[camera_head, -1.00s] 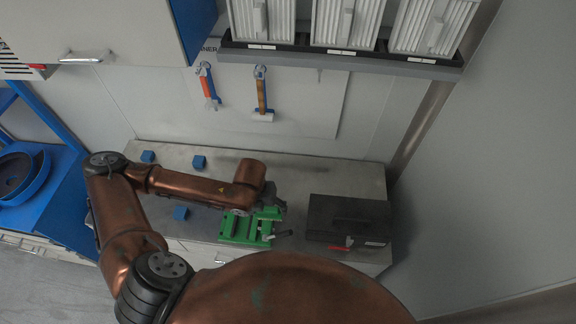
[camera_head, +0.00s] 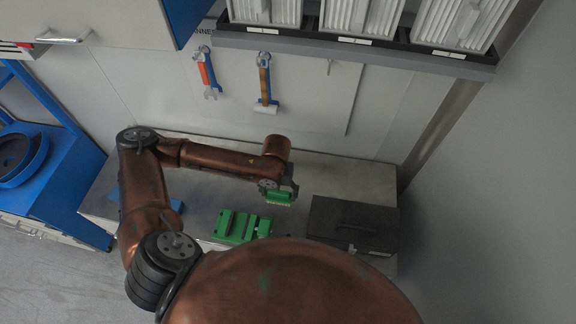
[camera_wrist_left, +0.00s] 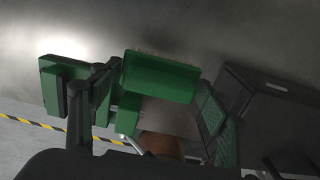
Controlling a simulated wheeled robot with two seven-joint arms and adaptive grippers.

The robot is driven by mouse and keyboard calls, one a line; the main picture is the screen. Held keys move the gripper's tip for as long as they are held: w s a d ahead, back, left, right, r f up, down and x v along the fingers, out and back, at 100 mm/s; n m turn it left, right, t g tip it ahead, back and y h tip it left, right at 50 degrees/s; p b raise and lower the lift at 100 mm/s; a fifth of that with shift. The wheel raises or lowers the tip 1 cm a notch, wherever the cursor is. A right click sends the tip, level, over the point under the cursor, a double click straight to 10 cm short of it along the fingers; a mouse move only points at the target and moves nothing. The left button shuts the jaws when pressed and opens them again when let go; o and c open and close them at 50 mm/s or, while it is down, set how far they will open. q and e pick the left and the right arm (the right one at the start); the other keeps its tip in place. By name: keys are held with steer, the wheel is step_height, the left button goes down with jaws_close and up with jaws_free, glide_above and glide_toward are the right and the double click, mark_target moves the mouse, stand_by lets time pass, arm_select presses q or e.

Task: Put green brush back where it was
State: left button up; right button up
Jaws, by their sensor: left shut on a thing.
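The green brush (camera_head: 279,198) hangs in my left gripper (camera_head: 290,188), above the workbench and apart from its top. In the left wrist view the brush (camera_wrist_left: 160,78) spans the middle, with a pale bristle edge along its upper side. The jaws are shut on it. On the wall panel (camera_head: 305,95) an empty hook (camera_head: 330,68) shows to the right of the hammer. My right gripper is not in view.
A green vise (camera_head: 240,228) stands on the workbench (camera_head: 345,172), left of a black toolbox (camera_head: 350,224). A wrench (camera_head: 205,72) and hammer (camera_head: 265,85) hang on the panel. Drawer bins (camera_head: 360,18) overhang it. Blue pieces lie partly behind my arm.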

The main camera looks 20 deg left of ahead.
arm_select(q)
steer(key=w+a+f+p, duration=0.1)
steer(key=w, duration=0.4)
steer(key=w+a+f+p, duration=0.1)
steer(key=w+a, duration=0.1)
steer(key=w, duration=0.4)
steer(key=w+a+f+p, duration=0.1)
steer(key=w, duration=0.4)
steer(key=shift+w+a+f, duration=0.15)
steer(key=shift+w+f+p, duration=0.15)
steer(key=shift+f+p, duration=0.35)
steer(key=shift+f, duration=0.4)
steer(key=shift+w+f+p, duration=0.1)
steer(key=shift+f+p, duration=0.35)
steer(key=shift+f, duration=0.45)
steer(key=o, duration=1)
step_height(320, 180, up, 12)
steer(key=b, duration=0.2)
steer(key=shift+b, duration=0.3)
